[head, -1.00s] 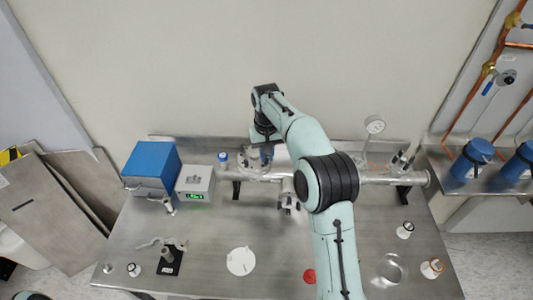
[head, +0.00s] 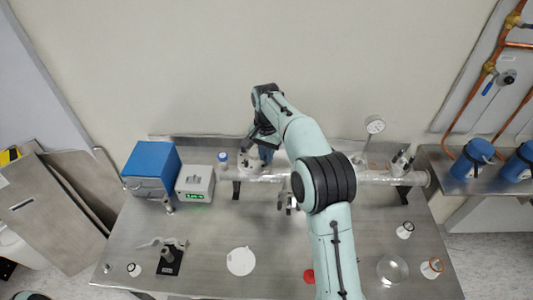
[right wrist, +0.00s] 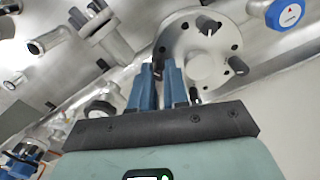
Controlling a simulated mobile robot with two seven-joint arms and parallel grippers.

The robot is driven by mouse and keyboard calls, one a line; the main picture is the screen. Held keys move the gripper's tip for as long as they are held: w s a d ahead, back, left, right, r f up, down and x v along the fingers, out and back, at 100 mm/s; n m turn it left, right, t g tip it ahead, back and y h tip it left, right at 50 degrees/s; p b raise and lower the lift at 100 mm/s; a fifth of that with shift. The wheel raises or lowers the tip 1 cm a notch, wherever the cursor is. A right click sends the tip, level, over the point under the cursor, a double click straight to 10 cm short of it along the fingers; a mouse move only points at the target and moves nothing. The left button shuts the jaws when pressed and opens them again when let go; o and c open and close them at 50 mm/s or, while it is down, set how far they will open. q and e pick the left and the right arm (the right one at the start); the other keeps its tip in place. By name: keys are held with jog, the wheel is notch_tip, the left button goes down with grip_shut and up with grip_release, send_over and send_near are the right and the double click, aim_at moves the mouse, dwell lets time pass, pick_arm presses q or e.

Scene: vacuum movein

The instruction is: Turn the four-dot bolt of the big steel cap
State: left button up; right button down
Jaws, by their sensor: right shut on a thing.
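The big steel cap (right wrist: 188,62) is a round flange with dark bolts around its rim, seen close up in the right wrist view. One bolt (right wrist: 208,26) stands at the top of the picture and another bolt (right wrist: 237,66) at the right. My right gripper (right wrist: 160,72) is shut on a bolt at the left side of the cap; its blue fingers hide most of it. I cannot make out dots on any bolt. In the head view my right gripper (head: 266,152) is at the cap on the steel pipe, partly hidden by my arm. My left gripper is not in view.
A blue-knobbed valve (right wrist: 288,14) is close to the cap. In the head view, a blue box (head: 150,170) and a grey meter (head: 196,184) stand left of the pipe. A gauge (head: 374,125) rises behind it. A white disc (head: 240,261) lies on the open front table (head: 215,225).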

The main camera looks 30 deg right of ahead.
jog(key=m, duration=1.3)
jog(key=shift+m, duration=0.4)
jog(key=m, duration=1.3)
jog(key=shift+m, duration=0.3)
jog(key=c, duration=1.1)
grip_release()
jog(key=shift+r, duration=0.15)
